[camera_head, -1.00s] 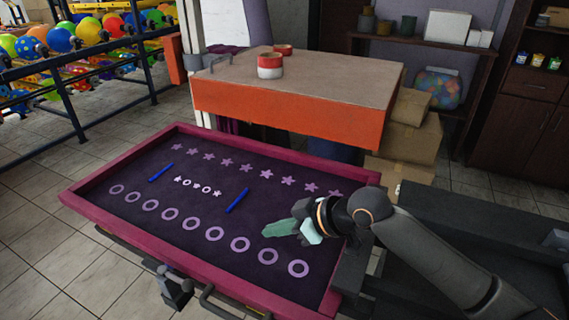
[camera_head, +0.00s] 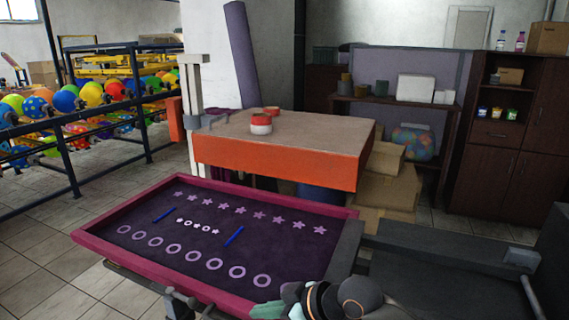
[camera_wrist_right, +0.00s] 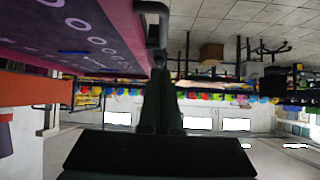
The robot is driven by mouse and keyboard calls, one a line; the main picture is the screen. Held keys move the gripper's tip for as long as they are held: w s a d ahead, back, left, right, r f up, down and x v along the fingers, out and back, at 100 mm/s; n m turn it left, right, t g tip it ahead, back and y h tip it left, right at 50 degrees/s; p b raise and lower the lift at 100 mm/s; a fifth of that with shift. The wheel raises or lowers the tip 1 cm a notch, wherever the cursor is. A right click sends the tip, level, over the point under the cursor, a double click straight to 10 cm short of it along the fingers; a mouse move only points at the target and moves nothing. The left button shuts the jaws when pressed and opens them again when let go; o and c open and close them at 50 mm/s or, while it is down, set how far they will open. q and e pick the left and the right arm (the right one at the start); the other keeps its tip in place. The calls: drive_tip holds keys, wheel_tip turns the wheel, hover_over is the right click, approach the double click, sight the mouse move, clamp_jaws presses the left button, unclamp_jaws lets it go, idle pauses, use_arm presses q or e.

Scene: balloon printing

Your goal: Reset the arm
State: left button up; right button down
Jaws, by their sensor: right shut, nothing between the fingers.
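My right gripper (camera_head: 268,308) is at the bottom edge of the head view, by the near right corner of the purple printing screen (camera_head: 150,210) with its magenta frame (camera_head: 130,258). Much of my right arm is cut off by the picture's lower edge. In the right wrist view the dark fingers of my right gripper (camera_wrist_right: 160,75) lie together, shut and empty. The screen's ring pattern shows at upper left there, and the room appears upside down. My left gripper is in neither view.
An orange-sided table (camera_head: 275,162) with red-and-white jars (camera_head: 261,124) stands behind the screen. Cardboard boxes (camera_head: 392,188) sit right of it. A balloon rack (camera_head: 72,125) is at left. A dark machine bed (camera_head: 435,285) lies at right. Floor at lower left is clear.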

drive_tip(key=s+d+f+m+t+h+p, duration=0.1)
drive_tip(key=s+d+f+m+t, duration=0.2)
drive_tip(key=f, duration=0.4)
drive_tip(key=s+d+f+m+t+h+p, duration=0.1)
drive_tip(key=s+d+f+m, duration=0.25)
drive_tip(key=f, duration=0.25)
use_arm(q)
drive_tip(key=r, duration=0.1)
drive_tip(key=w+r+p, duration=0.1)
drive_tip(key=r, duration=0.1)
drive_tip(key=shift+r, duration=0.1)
use_arm(e)
drive_tip(key=s+d+f+m+h, duration=0.4)
drive_tip(key=s+d+f, duration=0.5)
drive_tip(key=s+d, duration=0.5)
drive_tip(key=shift+s+d+f+t+h, duration=0.15)
drive_tip(key=shift+d+f+t+h, duration=0.15)
drive_tip(key=shift+h, duration=0.4)
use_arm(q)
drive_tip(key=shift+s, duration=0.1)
use_arm(e)
drive_tip(key=shift+a, duration=0.1)
